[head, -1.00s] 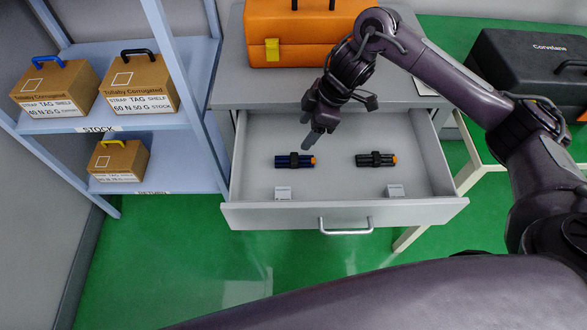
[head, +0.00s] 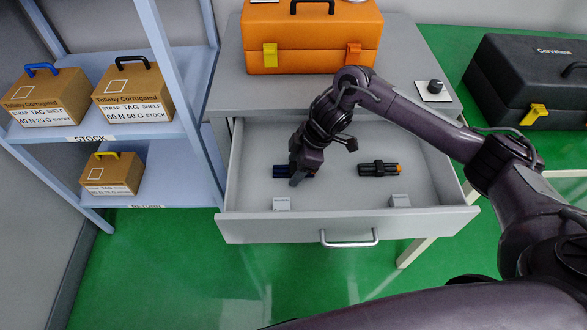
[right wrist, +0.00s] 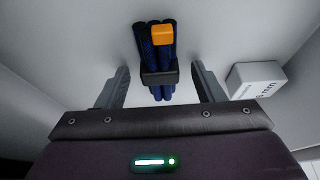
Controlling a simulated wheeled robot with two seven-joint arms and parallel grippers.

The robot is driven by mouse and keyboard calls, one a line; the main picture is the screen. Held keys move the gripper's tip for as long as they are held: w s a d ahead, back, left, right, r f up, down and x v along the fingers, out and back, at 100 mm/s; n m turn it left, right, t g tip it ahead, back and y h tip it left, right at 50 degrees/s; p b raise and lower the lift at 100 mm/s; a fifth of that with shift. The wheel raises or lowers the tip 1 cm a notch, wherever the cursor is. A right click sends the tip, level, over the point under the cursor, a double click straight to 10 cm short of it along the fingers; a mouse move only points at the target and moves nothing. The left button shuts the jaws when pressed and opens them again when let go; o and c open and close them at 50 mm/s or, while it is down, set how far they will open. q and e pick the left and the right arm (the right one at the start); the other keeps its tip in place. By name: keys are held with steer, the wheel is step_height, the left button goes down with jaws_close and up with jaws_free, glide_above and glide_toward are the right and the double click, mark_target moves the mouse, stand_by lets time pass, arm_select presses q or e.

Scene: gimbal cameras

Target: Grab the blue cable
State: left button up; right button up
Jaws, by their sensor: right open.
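The blue cable (head: 281,171) is a bundle with a black band and an orange end, lying in the open grey drawer (head: 345,228). In the head view my right gripper (head: 297,180) is low over it and hides its right part. In the right wrist view the blue cable (right wrist: 159,52) lies between and beyond the two fingers of my right gripper (right wrist: 162,88). The fingers are apart, one on each side, with a gap to the bundle. My left gripper is not in view.
A black bundle with an orange end (head: 378,169) lies to the right in the drawer. Small white blocks (head: 282,203) (head: 400,200) stand near the drawer front. An orange toolbox (head: 312,38) stands on the cabinet top. A shelf with boxes (head: 135,95) is at left.

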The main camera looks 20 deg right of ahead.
steer(key=c, duration=1.1)
steer(key=shift+r, duration=0.2)
